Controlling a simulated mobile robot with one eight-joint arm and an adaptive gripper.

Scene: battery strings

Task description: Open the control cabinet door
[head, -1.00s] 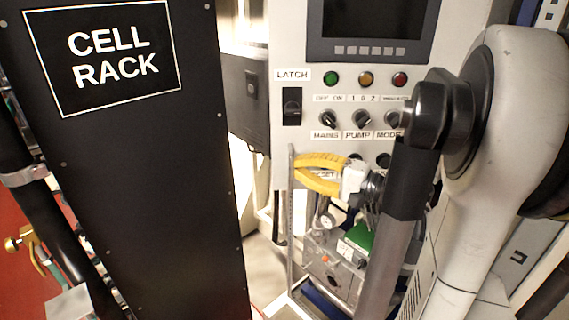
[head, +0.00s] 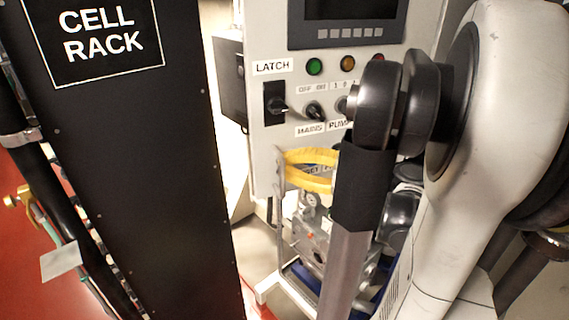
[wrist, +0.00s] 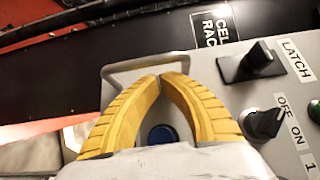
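The control cabinet door is a pale panel (head: 262,150) with a screen, lamps and knobs; it also shows in the wrist view (wrist: 232,92). Whether it stands ajar is not clear. A black latch knob (head: 278,106) sits under the LATCH label; it shows in the wrist view too (wrist: 258,58). A metal loop handle (head: 279,170) is on the door's left edge, seen in the wrist view as a bar (wrist: 140,63). My gripper's yellow fingers (wrist: 160,80) meet at their tips, right at the handle. Whether they touch or hook it is hard to tell.
The black cell rack (head: 140,170) stands close on the left. A dark box (head: 231,80) is behind the door's left edge. A narrow strip of floor (head: 262,245) shows between rack and cabinet. My arm hides the door's right part.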

